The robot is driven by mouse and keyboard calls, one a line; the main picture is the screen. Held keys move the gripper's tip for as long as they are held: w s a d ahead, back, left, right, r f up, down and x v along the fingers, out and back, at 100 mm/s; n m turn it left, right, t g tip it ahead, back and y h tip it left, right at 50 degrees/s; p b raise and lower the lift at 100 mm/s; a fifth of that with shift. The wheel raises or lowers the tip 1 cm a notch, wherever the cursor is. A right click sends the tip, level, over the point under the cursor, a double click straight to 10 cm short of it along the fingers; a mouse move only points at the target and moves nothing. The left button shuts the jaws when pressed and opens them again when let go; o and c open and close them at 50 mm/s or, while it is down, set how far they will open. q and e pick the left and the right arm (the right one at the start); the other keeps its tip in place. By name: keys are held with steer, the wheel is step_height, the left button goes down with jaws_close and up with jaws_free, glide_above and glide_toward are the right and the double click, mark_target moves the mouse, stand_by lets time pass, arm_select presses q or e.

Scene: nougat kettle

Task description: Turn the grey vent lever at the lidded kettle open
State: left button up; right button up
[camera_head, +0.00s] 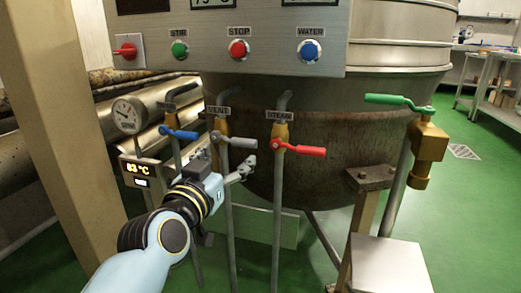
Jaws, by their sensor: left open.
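The grey vent lever (238,142) sits on a brass valve under the label VENT (218,110). It points right and slopes slightly down from the valve. Behind it is the large steel kettle (340,130) with a brown-stained lower wall; its top is out of view. My left gripper (243,168) is open and empty. It is just below the lever's right end in the picture; I cannot tell the gap in depth. My right gripper is not in view.
A blue lever (178,133) is left of the vent lever and a red steam lever (302,150) is right of it. A green-handled valve (400,101) stands farther right. A panel (265,50) with buttons hangs above. Vertical pipes run below the valves.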

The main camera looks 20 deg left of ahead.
mark_target(242, 142)
arm_select(q)
steer(key=w, duration=0.5)
steer(key=shift+d, duration=0.1)
steer(key=w+b, duration=0.1)
steer(key=w, duration=0.3)
steer(key=shift+f, duration=0.15)
steer(key=shift+w, duration=0.5)
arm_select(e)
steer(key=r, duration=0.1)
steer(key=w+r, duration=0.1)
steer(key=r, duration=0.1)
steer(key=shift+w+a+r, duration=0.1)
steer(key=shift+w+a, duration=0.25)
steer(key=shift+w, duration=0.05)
arm_select(q)
jaws_close()
